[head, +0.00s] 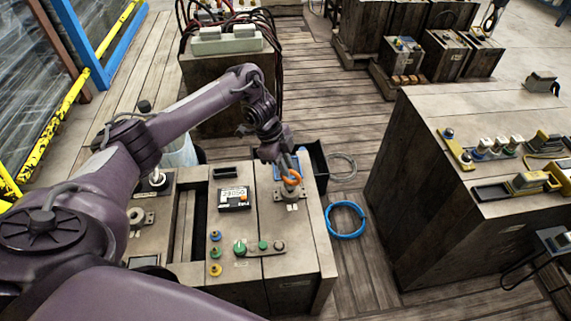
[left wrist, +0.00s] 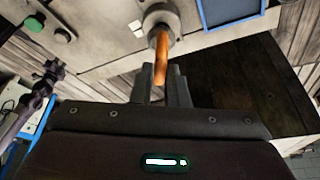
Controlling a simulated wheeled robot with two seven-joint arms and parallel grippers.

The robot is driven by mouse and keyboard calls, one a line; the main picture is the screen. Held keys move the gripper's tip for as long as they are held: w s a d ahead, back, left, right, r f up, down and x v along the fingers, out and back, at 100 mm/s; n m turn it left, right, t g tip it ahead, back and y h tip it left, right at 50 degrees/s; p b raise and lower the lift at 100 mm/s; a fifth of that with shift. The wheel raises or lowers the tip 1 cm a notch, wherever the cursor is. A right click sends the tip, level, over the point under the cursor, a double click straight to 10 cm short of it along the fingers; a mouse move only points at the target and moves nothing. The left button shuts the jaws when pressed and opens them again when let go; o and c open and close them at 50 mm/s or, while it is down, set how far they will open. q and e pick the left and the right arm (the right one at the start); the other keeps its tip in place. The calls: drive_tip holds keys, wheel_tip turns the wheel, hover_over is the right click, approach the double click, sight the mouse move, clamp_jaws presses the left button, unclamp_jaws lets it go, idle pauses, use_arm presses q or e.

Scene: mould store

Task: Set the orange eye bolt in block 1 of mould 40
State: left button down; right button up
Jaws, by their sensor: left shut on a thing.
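My left gripper (head: 286,168) is shut on the orange eye bolt (head: 291,179) above the right-hand block of the near grey mould (head: 305,240). In the left wrist view the fingers (left wrist: 161,78) close on the lower part of the orange ring (left wrist: 161,55). The bolt's other end is at a round grey boss (left wrist: 162,20) on the block's top. I cannot tell whether its shank is in the hole. No number 40 is readable. My right gripper is not in view.
A label plate (head: 234,198) and green knobs (head: 263,246) sit on the near mould's top. A black bin (head: 318,165) stands behind it. A blue hose coil (head: 346,220) lies on the plank floor. Another large mould (head: 440,200) stands to the right, with floor between.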

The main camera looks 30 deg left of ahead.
use_arm(q)
drive_tip(key=shift+f, duration=0.45)
idle(0.3)
drive_tip(key=c, duration=1.3)
unclamp_jaws()
drive_tip(key=p+v, duration=0.1)
drive_tip(key=v, duration=0.7)
drive_tip(key=shift+d, duration=0.1)
drive_tip(key=shift+f, duration=0.1)
